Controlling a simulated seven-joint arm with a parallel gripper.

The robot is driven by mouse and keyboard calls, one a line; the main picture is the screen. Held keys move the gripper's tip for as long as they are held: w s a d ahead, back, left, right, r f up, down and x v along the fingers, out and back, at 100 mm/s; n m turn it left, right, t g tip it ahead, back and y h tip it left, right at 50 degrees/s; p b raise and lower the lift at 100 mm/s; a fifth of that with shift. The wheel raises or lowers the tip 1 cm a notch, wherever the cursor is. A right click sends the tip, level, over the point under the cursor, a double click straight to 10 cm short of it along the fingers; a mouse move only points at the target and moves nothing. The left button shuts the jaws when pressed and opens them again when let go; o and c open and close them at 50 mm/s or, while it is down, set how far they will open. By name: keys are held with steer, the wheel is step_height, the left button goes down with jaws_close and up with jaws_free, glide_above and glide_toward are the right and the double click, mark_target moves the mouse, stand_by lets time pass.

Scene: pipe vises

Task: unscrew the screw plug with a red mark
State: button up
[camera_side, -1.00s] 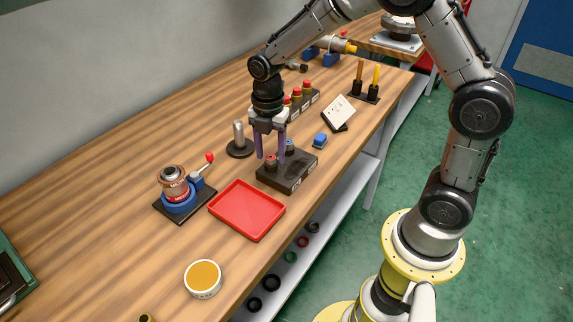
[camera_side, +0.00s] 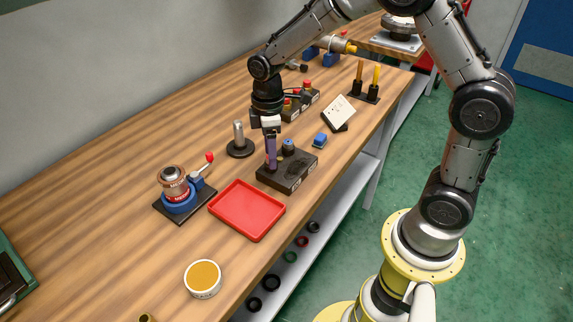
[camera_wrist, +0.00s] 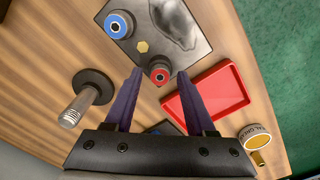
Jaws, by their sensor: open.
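The dark block (camera_side: 287,177) sits on the bench near its front edge and carries two round plugs. My gripper (camera_side: 272,167) points down over the red-marked plug. In the wrist view its two purple fingers are open, one on each side of that plug, with gaps visible. Contact with the block cannot be told.
A red tray (camera_side: 247,210) lies close to the block's left. A grey post on a round base (camera_side: 239,140) stands behind. A vise with a red-knobbed lever (camera_side: 180,190) is at left; a blue item (camera_side: 320,139) is at right. An orange-filled tub (camera_side: 203,278) is in front.

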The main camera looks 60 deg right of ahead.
steer(key=m, duration=0.9)
jaws_close()
steer(key=n, duration=0.6)
steer(key=shift+n, duration=0.3)
steer(key=n, duration=0.3)
steer(key=shift+n, duration=0.3)
steer(key=n, duration=0.4)
